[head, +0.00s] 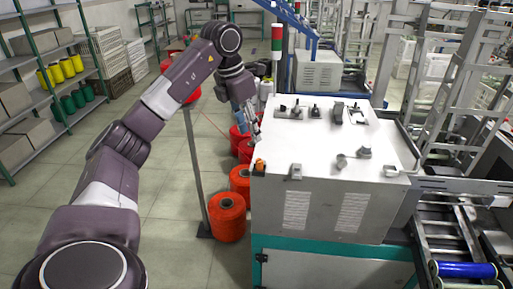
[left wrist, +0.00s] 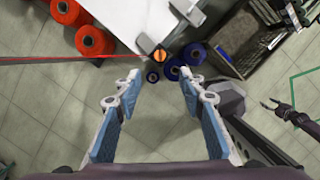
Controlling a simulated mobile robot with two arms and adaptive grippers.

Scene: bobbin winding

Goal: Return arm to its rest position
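My left arm (head: 170,105) reaches from the lower left, up and over to the near left side of the white-topped machine (head: 325,200). My left gripper (head: 252,122) hangs pointing down beside the machine's left edge.
Red-orange thread spools (head: 227,218) stand on the floor left of the machine, near a thin grey post (head: 194,165). Shelves (head: 50,85) with yellow and green spools line the left wall. A roller frame with a blue roller (head: 465,270) is at right.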

